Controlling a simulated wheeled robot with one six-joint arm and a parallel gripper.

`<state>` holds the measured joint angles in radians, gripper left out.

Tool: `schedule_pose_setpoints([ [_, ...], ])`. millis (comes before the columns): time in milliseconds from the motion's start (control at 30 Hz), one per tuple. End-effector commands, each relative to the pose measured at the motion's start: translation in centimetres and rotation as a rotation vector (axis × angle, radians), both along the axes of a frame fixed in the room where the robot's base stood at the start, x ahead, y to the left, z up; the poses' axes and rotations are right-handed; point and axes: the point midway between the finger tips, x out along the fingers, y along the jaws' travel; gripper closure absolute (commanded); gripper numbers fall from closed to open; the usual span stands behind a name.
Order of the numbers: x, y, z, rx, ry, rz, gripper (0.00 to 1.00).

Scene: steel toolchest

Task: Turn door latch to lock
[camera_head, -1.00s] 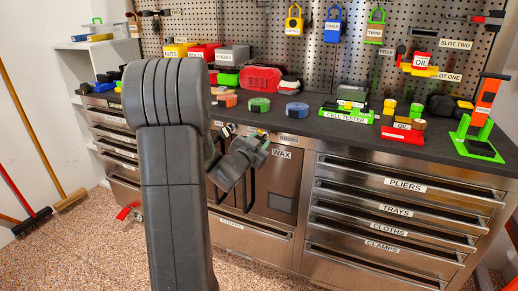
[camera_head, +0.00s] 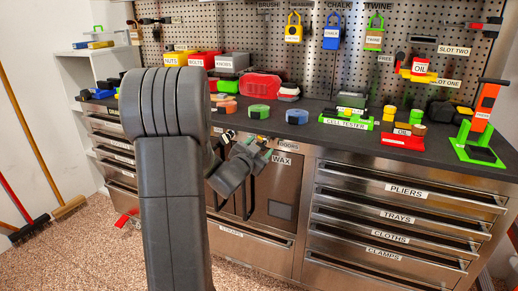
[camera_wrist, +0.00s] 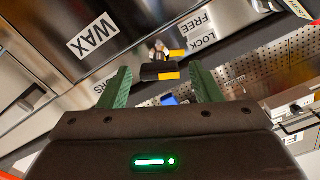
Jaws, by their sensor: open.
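The door latch (camera_wrist: 160,71) shows in the wrist view as a small black and yellow knob with a pale metal part beside it. It sits on the steel front by the LOCK and FREE lettering (camera_wrist: 199,30). My gripper (camera_wrist: 158,68) is open, its two green fingers spread on either side of the latch in the picture. Whether either finger touches it I cannot tell. In the head view my gripper (camera_head: 254,152) is in front of the WAX door (camera_head: 285,180), near its top edge. The latch is hard to make out there, behind my arm and gripper.
Labelled drawers (camera_head: 400,214) stand to the right. A black door handle (camera_head: 248,195) hangs below my gripper. Brooms (camera_head: 68,208) lean at left.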

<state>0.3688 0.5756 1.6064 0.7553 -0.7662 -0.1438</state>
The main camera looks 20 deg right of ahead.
Motion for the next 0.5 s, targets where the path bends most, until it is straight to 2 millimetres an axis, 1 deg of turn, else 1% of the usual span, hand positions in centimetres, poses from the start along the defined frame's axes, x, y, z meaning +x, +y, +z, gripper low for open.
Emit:
schedule_pose_setpoints([
  [133, -0.1, 0.2, 0.0, -0.001, 0.001, 0.000, 0.42],
  [267, -1.0, 1.2, 0.0, 0.000, 0.001, 0.001, 0.42],
  [367, -2.2, 2.7, 0.0, 0.001, 0.002, 0.003, 0.42],
  [500, -4.3, 5.3, 0.1, 0.000, 0.000, 0.003, 0.42],
])
